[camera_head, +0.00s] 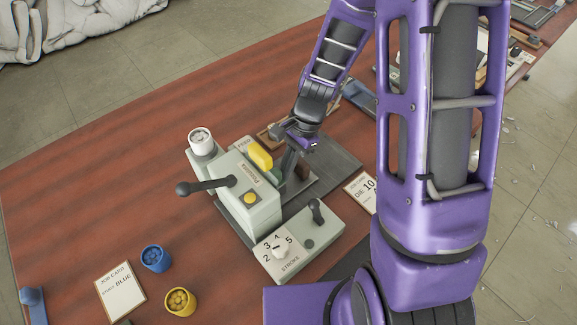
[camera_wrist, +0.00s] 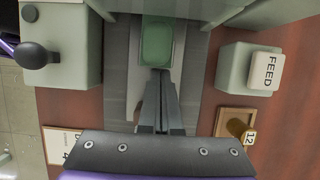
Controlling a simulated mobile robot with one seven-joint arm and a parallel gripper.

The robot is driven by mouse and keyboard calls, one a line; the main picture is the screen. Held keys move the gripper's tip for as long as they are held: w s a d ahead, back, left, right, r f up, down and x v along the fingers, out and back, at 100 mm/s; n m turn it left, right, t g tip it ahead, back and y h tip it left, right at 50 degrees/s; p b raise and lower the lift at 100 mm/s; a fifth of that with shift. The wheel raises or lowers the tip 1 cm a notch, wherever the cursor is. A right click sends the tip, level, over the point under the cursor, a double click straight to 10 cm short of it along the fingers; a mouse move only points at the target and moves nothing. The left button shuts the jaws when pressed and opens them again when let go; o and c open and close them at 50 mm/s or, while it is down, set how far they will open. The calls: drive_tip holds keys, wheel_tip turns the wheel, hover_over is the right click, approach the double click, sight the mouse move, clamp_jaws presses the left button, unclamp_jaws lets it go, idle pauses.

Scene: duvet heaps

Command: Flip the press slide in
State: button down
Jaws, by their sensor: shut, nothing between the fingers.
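The press (camera_head: 248,200) is a pale grey-green machine with a black side lever, a yellow button and a yellow block on top. A green block (camera_wrist: 157,42), which looks like the slide, lies in a grey channel at the press's foot in the wrist view. My gripper (camera_wrist: 160,74) is shut and empty, its fingertips at the near end of the green block; whether they touch it I cannot tell.
A stroke dial box (camera_head: 290,245) with a black knob stands in front of the press. A white FEED block (camera_wrist: 266,71) and a wooden tray (camera_wrist: 234,123) lie right of the channel. Blue (camera_head: 155,258) and yellow (camera_head: 180,302) cups stand at the front left.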

drive_tip(key=shift+s+a, duration=0.1)
drive_tip(key=p+v, duration=0.5)
drive_tip(key=v, duration=0.4)
drive_tip(key=shift+p, duration=0.4)
drive_tip(key=shift+w+d+r, duration=0.2)
drive_tip(key=shift+r, duration=0.3)
